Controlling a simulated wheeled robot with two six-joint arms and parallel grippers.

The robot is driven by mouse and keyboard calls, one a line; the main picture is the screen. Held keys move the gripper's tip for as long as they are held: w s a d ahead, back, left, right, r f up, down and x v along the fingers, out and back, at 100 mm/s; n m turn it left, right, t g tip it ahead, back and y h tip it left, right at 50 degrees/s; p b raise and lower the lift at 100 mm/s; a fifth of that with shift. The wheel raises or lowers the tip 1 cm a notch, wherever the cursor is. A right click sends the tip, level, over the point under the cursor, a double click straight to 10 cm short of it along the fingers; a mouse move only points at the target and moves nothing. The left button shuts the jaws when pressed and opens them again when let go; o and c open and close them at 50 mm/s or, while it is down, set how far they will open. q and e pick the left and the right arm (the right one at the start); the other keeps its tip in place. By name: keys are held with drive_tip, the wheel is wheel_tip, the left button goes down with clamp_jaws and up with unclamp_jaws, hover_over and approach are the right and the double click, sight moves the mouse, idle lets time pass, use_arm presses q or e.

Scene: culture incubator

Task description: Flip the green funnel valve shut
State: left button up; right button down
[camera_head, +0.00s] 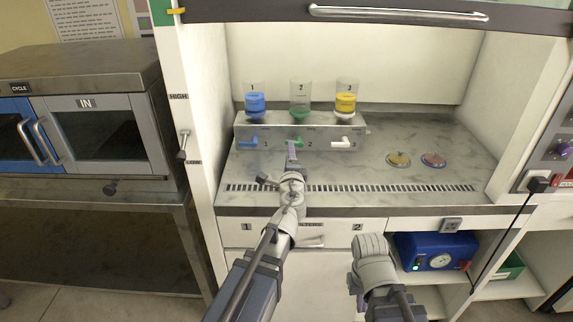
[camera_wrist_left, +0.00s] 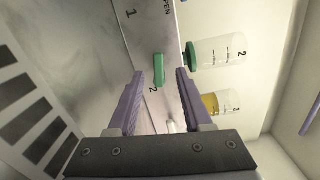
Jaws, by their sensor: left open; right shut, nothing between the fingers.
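The green valve handle (camera_head: 297,142) is on the front of the grey manifold (camera_head: 320,131), below funnel 2 with its green base (camera_head: 300,108). My left gripper (camera_head: 292,152) is right in front of this handle and partly covers it. In the left wrist view the green handle (camera_wrist_left: 159,68) shows at the opening between the tips of my open left gripper (camera_wrist_left: 160,78), with no clear contact. Part of an "OPEN" label shows near the top. My right gripper (camera_head: 354,288) is shut and empty, low in front of the cabinet.
A blue handle (camera_head: 248,142) and a white handle (camera_head: 343,143) flank the green one, under the blue funnel (camera_head: 254,102) and yellow funnel (camera_head: 346,103). Two dishes (camera_head: 398,159) (camera_head: 433,160) lie on the right. A raised sash (camera_head: 400,14) hangs above.

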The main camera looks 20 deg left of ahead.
use_arm(q)
drive_tip(key=shift+d+f+m+h, duration=0.15)
drive_tip(key=shift+f+m+h, duration=0.15)
drive_tip(key=shift+m, duration=0.2)
drive_tip(key=shift+w+r, duration=0.1)
drive_tip(key=x, duration=0.7)
drive_tip(key=shift+w, duration=0.35)
clamp_jaws()
